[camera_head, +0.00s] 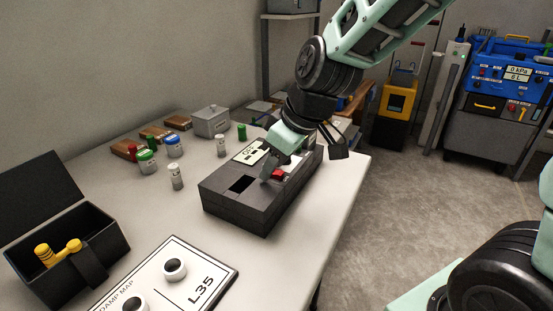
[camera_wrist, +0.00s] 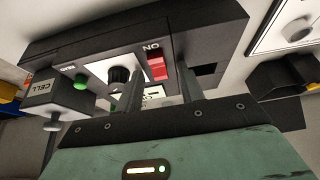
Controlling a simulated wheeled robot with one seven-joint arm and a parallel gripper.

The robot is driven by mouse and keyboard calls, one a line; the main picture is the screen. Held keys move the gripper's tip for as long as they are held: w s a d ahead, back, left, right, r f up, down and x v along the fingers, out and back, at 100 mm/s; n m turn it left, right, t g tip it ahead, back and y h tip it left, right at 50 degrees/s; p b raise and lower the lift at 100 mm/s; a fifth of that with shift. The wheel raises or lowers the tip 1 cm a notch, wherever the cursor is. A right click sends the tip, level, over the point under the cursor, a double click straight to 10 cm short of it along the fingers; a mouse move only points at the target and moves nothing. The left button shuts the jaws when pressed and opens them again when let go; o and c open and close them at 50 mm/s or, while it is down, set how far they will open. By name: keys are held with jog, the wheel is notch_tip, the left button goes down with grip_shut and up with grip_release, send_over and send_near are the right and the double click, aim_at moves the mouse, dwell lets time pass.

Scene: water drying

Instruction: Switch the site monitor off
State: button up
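The site monitor (camera_head: 235,212) is a dark grey box lying on the white table. A red switch (camera_head: 278,174) shows on its top face. In the wrist view the red switch (camera_wrist: 157,66) sits beside an upside-down "ON" label, near a black knob (camera_wrist: 120,75) on a pale panel. My gripper (camera_head: 273,170) is over the monitor, pointing down at the switch area. In the wrist view its two fingers (camera_wrist: 160,88) stand apart with nothing held between them, and the red switch shows beyond the gap. Whether a fingertip touches the switch I cannot tell.
A board marked L35 (camera_head: 221,268) lies in front. An open black case (camera_head: 112,236) with a yellow tool (camera_head: 56,250) is at the left. Several small jars, including a white one (camera_head: 176,178), and a grey box (camera_head: 211,122) stand behind. The table's right edge is close to the monitor.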

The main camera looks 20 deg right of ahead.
jog(key=p+v, duration=0.5)
jog(key=v, duration=1.2)
jog(key=shift+r, duration=0.25)
jog(key=shift+s, duration=0.1)
